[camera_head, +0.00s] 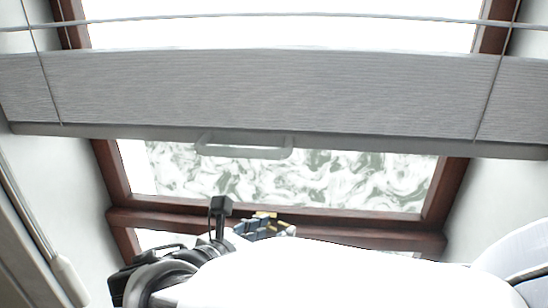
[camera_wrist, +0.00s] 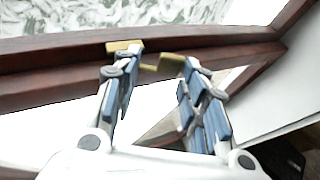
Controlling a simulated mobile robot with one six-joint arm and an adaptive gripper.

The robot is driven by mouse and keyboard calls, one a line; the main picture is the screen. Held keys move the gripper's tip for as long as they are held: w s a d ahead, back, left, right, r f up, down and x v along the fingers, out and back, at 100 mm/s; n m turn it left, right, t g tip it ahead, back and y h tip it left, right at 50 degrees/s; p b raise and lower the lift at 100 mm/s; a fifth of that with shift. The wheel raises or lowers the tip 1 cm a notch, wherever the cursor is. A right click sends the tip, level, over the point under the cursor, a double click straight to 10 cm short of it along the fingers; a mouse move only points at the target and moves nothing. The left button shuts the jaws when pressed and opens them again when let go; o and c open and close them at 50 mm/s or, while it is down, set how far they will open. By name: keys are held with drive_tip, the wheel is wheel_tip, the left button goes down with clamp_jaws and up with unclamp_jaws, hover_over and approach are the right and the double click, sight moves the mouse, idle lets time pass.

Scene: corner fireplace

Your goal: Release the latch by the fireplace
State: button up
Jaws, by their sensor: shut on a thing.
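The latch is a small brass piece (camera_wrist: 122,46) on the dark red-brown window frame (camera_wrist: 215,37), in the upper middle of the wrist view. Its brass shows at both fingertips, and my fingers hide part of it. My gripper (camera_wrist: 162,62) has blue and grey fingers, closed onto the latch with a gap between them. In the head view the brass latch (camera_head: 264,214) shows just above my gripper (camera_head: 262,227), at the lower rail of the window. My white arm hides the area below it.
A grey pleated blind (camera_head: 250,90) with a pale handle (camera_head: 243,148) hangs across the window above my gripper. Cords run down both sides. Patterned glass (camera_head: 300,175) lies behind. White walls (camera_head: 500,200) close in the sides, and a dark object (camera_wrist: 283,158) is at lower right.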

drive_tip(key=shift+a+m+g+h+p, duration=0.45)
drive_tip(key=shift+m+g+h+p, duration=0.25)
drive_tip(key=shift+m+h+p, duration=0.25)
drive_tip(key=o, duration=1.1)
drive_tip(key=shift+c, duration=0.2)
